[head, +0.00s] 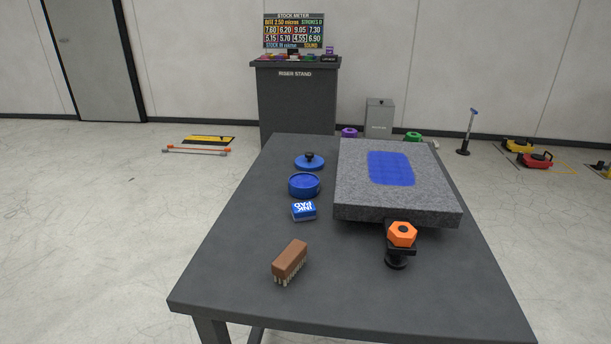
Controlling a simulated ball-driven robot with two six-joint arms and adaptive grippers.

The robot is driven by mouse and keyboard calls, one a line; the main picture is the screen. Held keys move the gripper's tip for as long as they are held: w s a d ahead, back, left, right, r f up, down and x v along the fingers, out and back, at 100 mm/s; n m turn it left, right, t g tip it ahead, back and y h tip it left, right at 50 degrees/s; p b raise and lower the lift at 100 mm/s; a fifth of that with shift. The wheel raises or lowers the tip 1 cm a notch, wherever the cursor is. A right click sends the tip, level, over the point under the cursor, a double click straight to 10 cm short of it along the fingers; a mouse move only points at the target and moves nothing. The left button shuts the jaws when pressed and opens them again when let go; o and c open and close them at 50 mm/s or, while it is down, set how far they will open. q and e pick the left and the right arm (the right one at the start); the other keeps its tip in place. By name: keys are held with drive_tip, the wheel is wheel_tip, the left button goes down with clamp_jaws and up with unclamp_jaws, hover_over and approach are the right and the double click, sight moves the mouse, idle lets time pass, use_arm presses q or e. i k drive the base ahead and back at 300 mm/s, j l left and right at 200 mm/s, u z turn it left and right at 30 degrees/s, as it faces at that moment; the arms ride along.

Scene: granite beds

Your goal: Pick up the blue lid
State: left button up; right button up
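The blue lid (309,163) is a flat round disc with a black knob on top. It lies on the dark grey table (235,255) near the far end, left of the granite plate. A round blue container (304,185) stands just in front of it, close to the lid. Neither of my grippers shows in the head view.
A granite plate (370,203) with a blue patch (391,168) fills the table's right side. An orange hexagonal knob (402,234) stands in front of it. The table's left strip is clear.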

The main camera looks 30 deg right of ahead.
sight(308, 162)
drive_tip(key=i+j+u, duration=0.4)
drive_tip(key=i+j, duration=0.15)
drive_tip(key=j, duration=0.3)
drive_tip(key=i+j+u, duration=0.45)
drive_tip(key=i+j, duration=0.2)
drive_tip(key=i+j+z, duration=0.1)
drive_tip(key=i+z, duration=0.2)
drive_tip(key=i, duration=0.15)
drive_tip(key=i+j+z, duration=0.25)
drive_tip(key=i, duration=0.2)
drive_tip(key=i+l+z, duration=0.15)
drive_tip(key=i+z, duration=0.15)
drive_tip(key=z, duration=0.2)
drive_tip(key=i+z, duration=0.3)
drive_tip(key=z, duration=0.15)
drive_tip(key=i+j+z, duration=0.1)
drive_tip(key=i+z, duration=0.2)
drive_tip(key=z, duration=0.2)
drive_tip(key=i+j+z, duration=0.2)
drive_tip(key=z, duration=0.3)
drive_tip(key=i, duration=0.1)
